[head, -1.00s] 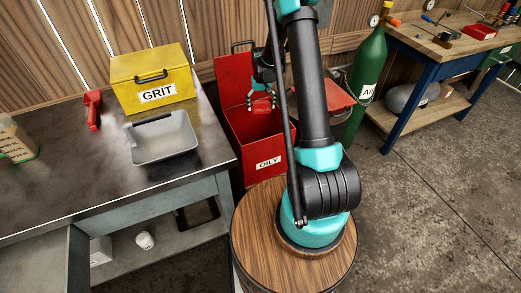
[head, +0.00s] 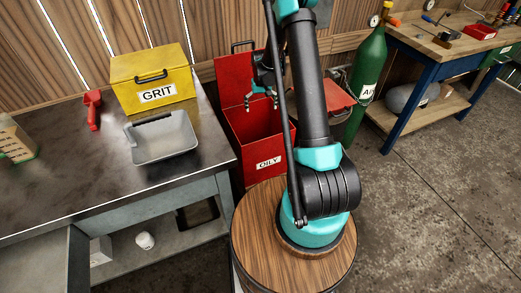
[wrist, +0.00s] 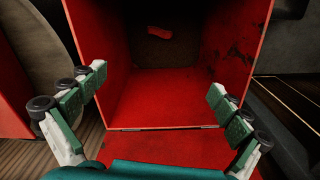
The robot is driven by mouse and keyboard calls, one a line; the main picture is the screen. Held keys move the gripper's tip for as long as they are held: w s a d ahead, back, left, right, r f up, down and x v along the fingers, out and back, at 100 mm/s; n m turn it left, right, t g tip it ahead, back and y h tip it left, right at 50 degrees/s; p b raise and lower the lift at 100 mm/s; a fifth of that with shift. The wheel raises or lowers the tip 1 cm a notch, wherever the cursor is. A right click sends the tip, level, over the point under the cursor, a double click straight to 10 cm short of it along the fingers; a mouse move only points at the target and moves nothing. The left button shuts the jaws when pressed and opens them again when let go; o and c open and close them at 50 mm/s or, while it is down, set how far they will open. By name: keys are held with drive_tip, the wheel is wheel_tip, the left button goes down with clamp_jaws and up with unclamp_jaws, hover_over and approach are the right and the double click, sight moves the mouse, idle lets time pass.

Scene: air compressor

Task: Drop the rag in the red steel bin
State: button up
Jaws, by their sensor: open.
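The red steel bin (head: 262,141), labelled OILY, stands on the floor right of the bench with its lid (head: 232,80) raised. In the wrist view I look down into the bin (wrist: 160,95). A small red rag (wrist: 159,32) shows against its dark bottom, between the bin walls and clear of my fingers. My gripper (head: 262,99) is above the bin's opening, fingers spread and empty. Both fingers of the gripper (wrist: 158,82) show in the wrist view with nothing between them. The bin's inside is mostly hidden in the head view.
The bench at left holds a yellow GRIT box (head: 150,80), a grey tray (head: 163,138) and a red-handled tool (head: 92,108). A green gas cylinder (head: 365,85) stands right of the bin. A blue-legged workbench (head: 425,60) is further right. The floor at right is clear.

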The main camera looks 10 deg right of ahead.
wheel_tip(320, 180, up, 12)
idle(0.5)
idle(0.3)
